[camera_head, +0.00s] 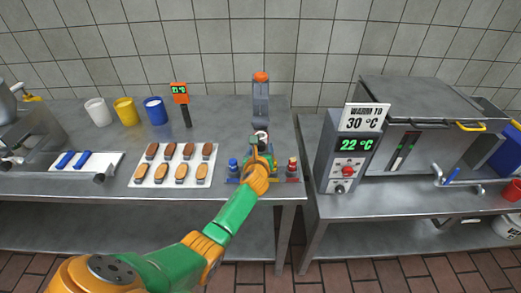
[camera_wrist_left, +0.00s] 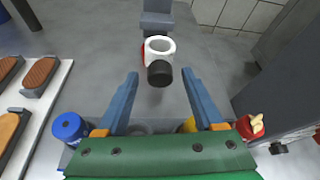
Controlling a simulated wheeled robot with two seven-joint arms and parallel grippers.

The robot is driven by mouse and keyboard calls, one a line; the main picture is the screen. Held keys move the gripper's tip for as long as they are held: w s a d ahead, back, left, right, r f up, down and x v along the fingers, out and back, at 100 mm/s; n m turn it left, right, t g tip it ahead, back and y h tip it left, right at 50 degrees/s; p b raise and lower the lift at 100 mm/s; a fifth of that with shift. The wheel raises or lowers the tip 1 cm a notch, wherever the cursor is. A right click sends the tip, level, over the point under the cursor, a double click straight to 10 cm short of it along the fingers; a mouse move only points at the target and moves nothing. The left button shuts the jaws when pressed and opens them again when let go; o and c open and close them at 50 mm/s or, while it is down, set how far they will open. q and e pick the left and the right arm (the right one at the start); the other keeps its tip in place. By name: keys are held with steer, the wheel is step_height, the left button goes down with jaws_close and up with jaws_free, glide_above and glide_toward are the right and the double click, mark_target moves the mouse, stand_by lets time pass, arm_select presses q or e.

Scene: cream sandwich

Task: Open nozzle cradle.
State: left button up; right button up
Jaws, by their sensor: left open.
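A grey upright stand with an orange top (camera_head: 260,98) rises at the back of the table; its lower part shows in the left wrist view (camera_wrist_left: 157,18). In front of it is a white ring (camera_wrist_left: 160,43) with a black round end (camera_wrist_left: 159,73) facing me and some red behind it. I take this to be the nozzle cradle, but cannot tell its state. My left gripper (camera_wrist_left: 160,78) is open, its blue fingers on either side of the black end, apparently apart from it. In the head view my left gripper (camera_head: 261,148) partly hides the cradle.
A blue nozzle (camera_head: 233,165) and a red one (camera_head: 292,166) stand beside my gripper; a yellow one (camera_wrist_left: 188,125) is partly hidden beneath it. A tray of brown biscuits (camera_head: 143,180) lies to the left. A machine with a display (camera_head: 347,160) stands right.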

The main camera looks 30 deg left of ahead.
arm_select(q)
steer(key=shift+s+d+r, duration=0.15)
steer(key=shift+s, duration=0.05)
steer(key=p+v, duration=0.2)
steer(key=v, duration=0.3)
steer(key=shift+s+d+r, duration=0.1)
steer(key=shift+s+r, duration=0.05)
steer(key=shift+s, duration=0.1)
steer(key=shift+s+d+r, duration=0.15)
steer(key=shift+s+d, duration=0.05)
steer(key=shift+s, duration=0.25)
